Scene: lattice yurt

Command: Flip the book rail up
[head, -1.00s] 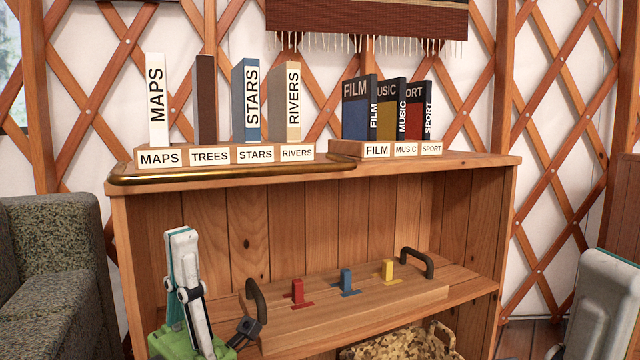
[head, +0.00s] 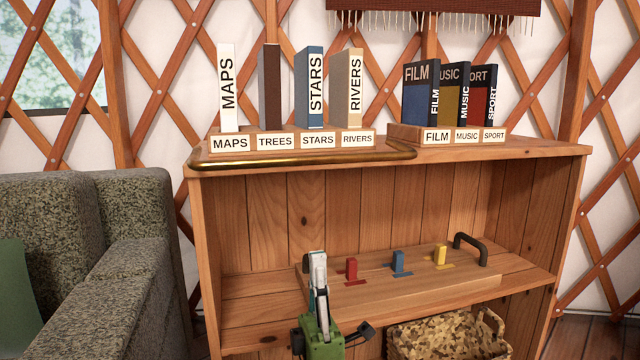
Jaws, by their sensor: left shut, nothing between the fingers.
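The book rail is a brass bar (head: 300,160) with rounded corners. It lies low along the front left edge of the bookcase top (head: 545,149), in front of the labelled holder for MAPS, TREES, STARS and RIVERS. My left gripper (head: 318,256) shows at the lower middle, green at its base with pale fingers pointing up. Its fingers are shut with nothing between them. It is below the rail in the picture, in front of the open shelf, and apart from the rail. My right gripper is not in view.
Upright books stand behind the rail, and FILM, MUSIC and SPORT books (head: 420,95) stand to the right. A wooden board (head: 425,282) with coloured sliders and dark handles lies on the shelf. A basket (head: 450,335) sits below. A sofa (head: 135,240) is at left.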

